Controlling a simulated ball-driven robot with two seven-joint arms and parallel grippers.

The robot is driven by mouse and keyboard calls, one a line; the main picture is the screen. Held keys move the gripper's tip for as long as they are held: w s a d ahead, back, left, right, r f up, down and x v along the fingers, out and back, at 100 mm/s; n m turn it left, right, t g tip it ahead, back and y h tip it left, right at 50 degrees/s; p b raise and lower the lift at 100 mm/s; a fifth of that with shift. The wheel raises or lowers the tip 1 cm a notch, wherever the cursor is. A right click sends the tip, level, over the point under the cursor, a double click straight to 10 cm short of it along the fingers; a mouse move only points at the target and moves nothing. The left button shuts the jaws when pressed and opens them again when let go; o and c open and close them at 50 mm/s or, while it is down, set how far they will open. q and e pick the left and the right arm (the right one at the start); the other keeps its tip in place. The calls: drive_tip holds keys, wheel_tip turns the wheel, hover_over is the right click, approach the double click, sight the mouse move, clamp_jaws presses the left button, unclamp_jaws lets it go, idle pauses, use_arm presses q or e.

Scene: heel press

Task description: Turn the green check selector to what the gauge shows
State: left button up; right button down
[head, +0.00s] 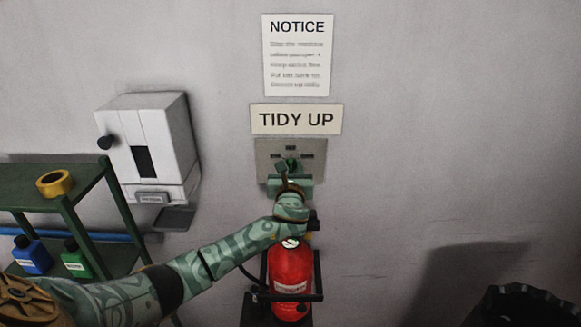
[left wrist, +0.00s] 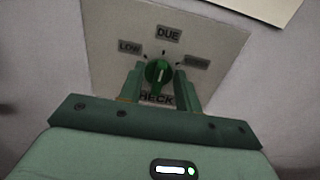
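The green check selector (left wrist: 159,72) is a round knob with a pale line on a grey plate (left wrist: 100,30). Labels LOW, DUE and a blurred third one surround it, with CHECK partly hidden below. The pale line runs nearly upright, roughly in line with DUE; which end points is unclear. My left gripper (left wrist: 160,82) is open, its fingers on either side of the knob with slight gaps visible. In the head view my left gripper (head: 289,180) covers the plate's lower part. The gauge (head: 290,243) on the red extinguisher (head: 291,272) is too small to read. My right gripper is out of view.
A NOTICE sheet (head: 297,55) and a TIDY UP sign (head: 296,119) hang above the plate. A white dispenser (head: 165,140) and a green shelf (head: 25,180) with bottles and yellow tape are at left. A dark bin (head: 520,305) stands lower right. The wall right of the plate is clear.

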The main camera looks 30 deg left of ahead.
use_arm(q)
drive_tip(key=shift+w+a, duration=0.15)
drive_tip(key=shift+w, duration=0.3)
drive_tip(key=shift+a, duration=0.1)
drive_tip(key=shift+c, duration=0.6)
clamp_jaws()
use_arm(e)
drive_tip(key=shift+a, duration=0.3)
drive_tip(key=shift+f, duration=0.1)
use_arm(q)
drive_tip(key=n+b, duration=0.1)
drive_tip(key=n, duration=0.2)
drive_tip(key=n+b, duration=0.1)
drive_tip(key=n, duration=0.2)
drive_tip(key=n+b, duration=0.1)
drive_tip(key=n, duration=0.2)
drive_tip(key=shift+s+a+f+n, duration=0.25)
drive_tip(key=shift+a+n, duration=0.05)
drive_tip(key=shift+n, duration=0.1)
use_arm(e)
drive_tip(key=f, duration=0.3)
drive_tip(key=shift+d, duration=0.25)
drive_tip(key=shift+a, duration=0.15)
